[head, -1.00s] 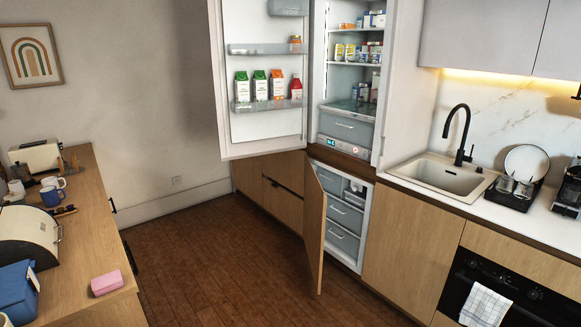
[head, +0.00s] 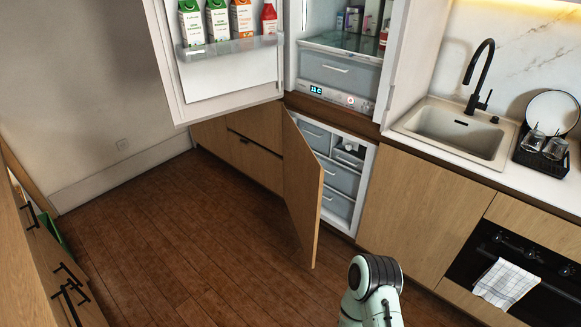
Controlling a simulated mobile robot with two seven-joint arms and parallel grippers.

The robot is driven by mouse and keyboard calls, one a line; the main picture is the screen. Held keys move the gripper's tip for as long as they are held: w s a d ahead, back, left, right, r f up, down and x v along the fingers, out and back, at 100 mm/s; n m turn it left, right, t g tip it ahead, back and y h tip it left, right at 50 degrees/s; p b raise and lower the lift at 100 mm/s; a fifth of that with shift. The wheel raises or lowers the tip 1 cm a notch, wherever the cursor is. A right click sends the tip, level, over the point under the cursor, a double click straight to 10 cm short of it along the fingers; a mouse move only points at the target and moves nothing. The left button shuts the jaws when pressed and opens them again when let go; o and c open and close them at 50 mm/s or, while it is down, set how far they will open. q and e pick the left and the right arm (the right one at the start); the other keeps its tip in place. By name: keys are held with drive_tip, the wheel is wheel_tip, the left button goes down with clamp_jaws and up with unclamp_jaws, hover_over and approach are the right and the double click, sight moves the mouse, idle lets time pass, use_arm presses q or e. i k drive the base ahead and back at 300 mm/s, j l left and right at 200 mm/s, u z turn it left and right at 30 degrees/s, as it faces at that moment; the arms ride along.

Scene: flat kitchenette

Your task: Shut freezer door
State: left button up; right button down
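The freezer door (head: 303,190) is a wooden panel standing wide open, swung out from the lower compartment towards me. The freezer compartment (head: 351,202) behind it shows several grey drawers, partly hidden by the door. The fridge door (head: 228,85) above is also open, with cartons and a red bottle on its shelf. Part of my arm (head: 375,285) shows at the bottom, in front of and to the right of the freezer door, apart from it. Neither gripper is visible.
A counter with a sink (head: 454,132), a dish rack (head: 541,150) and an oven (head: 510,275) with a towel runs along the right. A wooden cabinet (head: 40,250) stands at the left. The wooden floor (head: 180,235) between is clear.

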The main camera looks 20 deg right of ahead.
sight(303, 174)
drive_tip(key=i+z, duration=0.25)
drive_tip(key=i, duration=0.2)
drive_tip(key=i+j+z, duration=0.25)
drive_tip(key=i, duration=0.2)
drive_tip(key=i+j+z, duration=0.25)
drive_tip(key=i, duration=0.2)
